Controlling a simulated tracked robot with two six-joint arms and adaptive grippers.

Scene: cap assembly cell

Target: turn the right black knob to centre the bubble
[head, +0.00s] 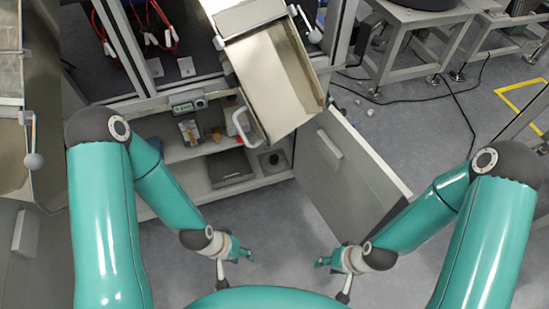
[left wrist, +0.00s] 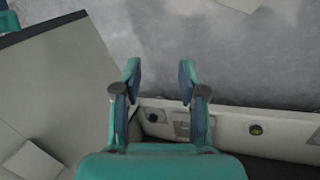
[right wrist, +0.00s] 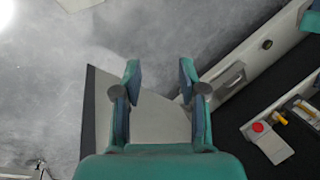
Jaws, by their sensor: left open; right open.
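A small device (head: 187,105) with a pale green window and a rounded right end sits on the cabinet's front edge in the head view. It is too small there to make out a bubble or to identify the right black knob. My left gripper (head: 245,254) is open and empty over the floor, below and right of the device in the picture. Its spread fingers show in the left wrist view (left wrist: 160,85). My right gripper (head: 322,262) is open and empty farther right. Its fingers also show in the right wrist view (right wrist: 160,85). Neither gripper touches the device.
The cabinet shelf (head: 200,175) holds several small items. Its open door (head: 350,170) stands near my right arm. A metal tray (head: 270,75) with a handle (head: 245,135) juts out above the shelf. Grey floor (head: 260,225) between cabinet and grippers is clear.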

